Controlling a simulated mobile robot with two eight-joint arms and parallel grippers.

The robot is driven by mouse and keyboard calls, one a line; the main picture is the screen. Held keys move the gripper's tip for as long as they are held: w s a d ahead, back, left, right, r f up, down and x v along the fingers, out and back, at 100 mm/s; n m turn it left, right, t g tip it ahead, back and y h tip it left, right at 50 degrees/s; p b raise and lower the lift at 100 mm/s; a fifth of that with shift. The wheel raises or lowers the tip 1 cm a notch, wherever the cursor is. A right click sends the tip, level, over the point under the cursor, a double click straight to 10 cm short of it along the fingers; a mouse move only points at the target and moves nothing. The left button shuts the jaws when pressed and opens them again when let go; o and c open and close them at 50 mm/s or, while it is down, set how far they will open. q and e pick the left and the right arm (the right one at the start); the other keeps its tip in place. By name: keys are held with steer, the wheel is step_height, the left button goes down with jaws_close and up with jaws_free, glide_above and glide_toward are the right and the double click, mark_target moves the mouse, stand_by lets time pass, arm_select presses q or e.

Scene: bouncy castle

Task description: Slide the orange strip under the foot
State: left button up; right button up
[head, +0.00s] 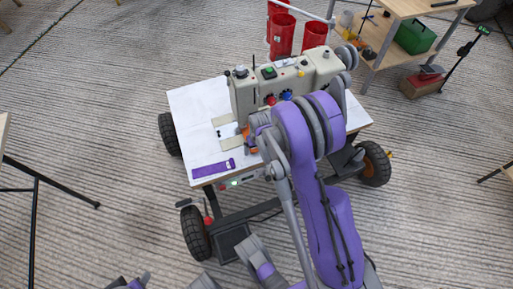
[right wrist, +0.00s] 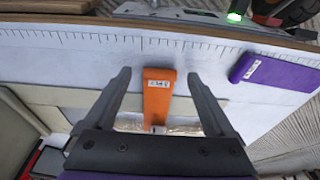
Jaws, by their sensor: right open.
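The orange strip (right wrist: 158,95) lies flat on the white sewing table (right wrist: 215,60), with a small white label near its top end. In the right wrist view its lower end reaches a small metal part that I cannot clearly identify as the foot. My right gripper (right wrist: 159,76) is open, with one finger on each side of the strip and a gap on both sides. In the head view the strip (head: 246,133) shows as a small orange patch beside the sewing machine (head: 262,95), partly hidden by my right arm. My left gripper does not show clearly.
A purple strip (right wrist: 275,73) with a label lies on the table; it also shows in the head view (head: 213,168). The wheeled table has a ruler along its edge. Red bins (head: 283,35) and a wooden shelf unit (head: 400,10) stand behind.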

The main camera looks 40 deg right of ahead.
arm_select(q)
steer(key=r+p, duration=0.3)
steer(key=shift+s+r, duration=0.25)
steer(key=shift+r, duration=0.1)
arm_select(e)
steer(key=v, duration=1.1)
steer(key=s+a+r+n+t, duration=0.1)
steer(key=s+a+r+n, duration=0.1)
steer(key=s+a+r, duration=0.65)
steer(key=s+a+r+n+t, duration=0.15)
steer(key=s+a+r, duration=0.25)
steer(key=s+a, duration=0.5)
arm_select(q)
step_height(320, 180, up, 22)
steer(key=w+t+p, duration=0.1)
steer(key=p, duration=1.8)
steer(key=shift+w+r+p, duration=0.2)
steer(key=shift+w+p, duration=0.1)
steer(key=shift+p, duration=0.1)
arm_select(e)
step_height(320, 180, up, 23)
steer(key=shift+w+d+f+t+y, duration=0.25)
steer(key=shift+w+d+t+y, duration=0.15)
steer(key=shift+d, duration=0.1)
steer(key=shift+s, duration=0.1)
